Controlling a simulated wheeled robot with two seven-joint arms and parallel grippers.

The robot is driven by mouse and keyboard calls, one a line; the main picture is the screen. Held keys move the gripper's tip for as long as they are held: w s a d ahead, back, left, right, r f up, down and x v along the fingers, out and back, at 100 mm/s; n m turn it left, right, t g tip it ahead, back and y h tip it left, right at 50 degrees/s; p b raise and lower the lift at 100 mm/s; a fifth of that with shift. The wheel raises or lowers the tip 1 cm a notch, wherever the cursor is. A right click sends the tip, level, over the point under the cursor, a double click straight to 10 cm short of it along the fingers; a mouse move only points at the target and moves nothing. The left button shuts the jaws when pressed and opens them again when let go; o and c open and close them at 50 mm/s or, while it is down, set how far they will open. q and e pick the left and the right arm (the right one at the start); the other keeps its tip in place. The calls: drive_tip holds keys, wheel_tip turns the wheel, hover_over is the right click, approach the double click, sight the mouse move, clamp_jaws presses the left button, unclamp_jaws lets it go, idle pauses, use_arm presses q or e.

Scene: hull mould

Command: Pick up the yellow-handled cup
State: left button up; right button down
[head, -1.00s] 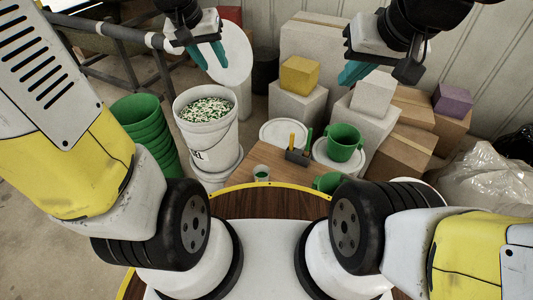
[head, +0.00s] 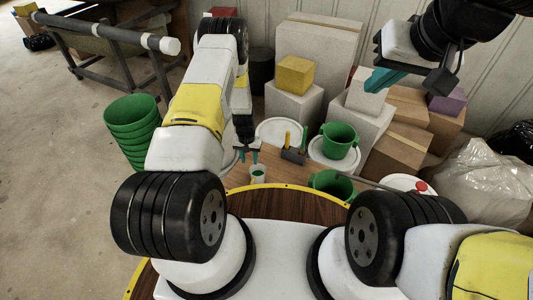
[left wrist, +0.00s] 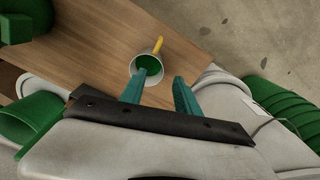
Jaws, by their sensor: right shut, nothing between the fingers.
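The small white cup (head: 258,175), green inside, stands on the wooden table near its left edge. In the left wrist view the cup (left wrist: 147,70) shows its yellow handle (left wrist: 158,45) on the side away from my gripper; I cannot make out the handle in the head view. My left gripper (head: 248,158) is open and empty, just behind and above the cup. In the left wrist view its teal fingers (left wrist: 160,84) are apart, with one fingertip close to the cup rim; whether they touch is unclear. My right gripper (head: 381,80) is shut and empty, high over the boxes.
A green two-handled pot (head: 340,140) sits on a white lid behind. Another green pot (head: 331,184) is at the table's front right. Stacked green buckets (head: 132,122) stand on the floor left.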

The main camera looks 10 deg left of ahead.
use_arm(q)
hover_over(256, 179)
drive_tip(key=s+a, duration=0.2)
drive_tip(key=s, duration=0.1)
drive_tip(key=shift+g, duration=0.3)
drive_tip(key=f, duration=0.8)
drive_tip(key=shift+d+f, duration=0.2)
drive_tip(key=shift+f, duration=0.15)
wheel_tip(256, 179, down, 7)
drive_tip(key=shift+f, duration=0.1)
clamp_jaws()
